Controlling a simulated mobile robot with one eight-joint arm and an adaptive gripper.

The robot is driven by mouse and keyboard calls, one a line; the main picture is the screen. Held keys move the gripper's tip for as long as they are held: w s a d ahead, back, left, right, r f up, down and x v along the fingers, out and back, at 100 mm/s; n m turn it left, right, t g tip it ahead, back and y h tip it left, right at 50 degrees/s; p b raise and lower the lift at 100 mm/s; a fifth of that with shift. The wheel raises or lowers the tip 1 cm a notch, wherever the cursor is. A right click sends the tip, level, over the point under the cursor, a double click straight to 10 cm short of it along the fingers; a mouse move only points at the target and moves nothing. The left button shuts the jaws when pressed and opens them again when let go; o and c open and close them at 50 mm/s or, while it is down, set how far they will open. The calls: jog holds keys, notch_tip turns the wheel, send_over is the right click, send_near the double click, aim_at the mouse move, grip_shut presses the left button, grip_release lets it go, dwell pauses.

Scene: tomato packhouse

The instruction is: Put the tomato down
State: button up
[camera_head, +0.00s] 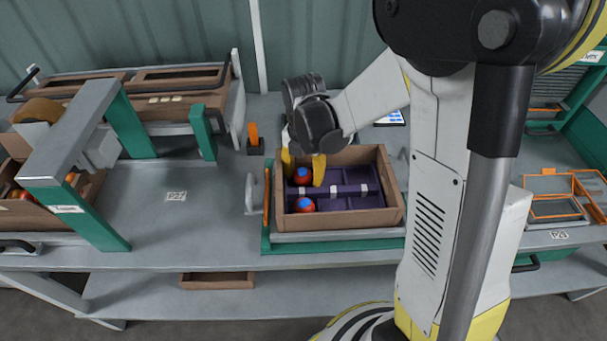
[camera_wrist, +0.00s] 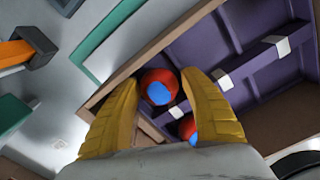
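A red tomato with a blue patch on top (camera_head: 303,176) is between the two yellow fingertips of my gripper (camera_head: 303,166), over the left part of the crate. In the wrist view both fingers (camera_wrist: 160,82) meet the sides of this tomato (camera_wrist: 157,90), so my gripper looks shut on it. Whether the tomato touches the crate floor cannot be told. A second red tomato with a blue patch (camera_head: 305,205) lies in the crate's front left; it is partly hidden in the wrist view (camera_wrist: 188,128). The brown crate (camera_head: 345,219) has a purple divided insert (camera_head: 352,201).
The crate sits on a grey and green stand on the bench (camera_head: 165,225). An orange-topped post (camera_head: 254,138) stands to its left. A green and grey frame (camera_head: 70,130) over another tomato crate is at far left. Orange-edged trays (camera_head: 556,209) lie at right.

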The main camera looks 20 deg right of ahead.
aim_at(304, 171)
notch_tip(304, 171, up, 12)
jog(key=p, duration=0.4)
jog(key=shift+f+p, duration=0.15)
jog(key=shift+p, duration=0.25)
jog(key=s+r+m+t, duration=0.3)
jog(key=s+m, duration=0.3)
jog(key=m, duration=0.7)
jog(key=s+r+m+t, duration=0.4)
jog(key=s+r+m, duration=0.2)
jog(key=m, duration=0.8)
jog(key=shift+s+r, duration=0.3)
jog(key=shift+s, duration=0.1)
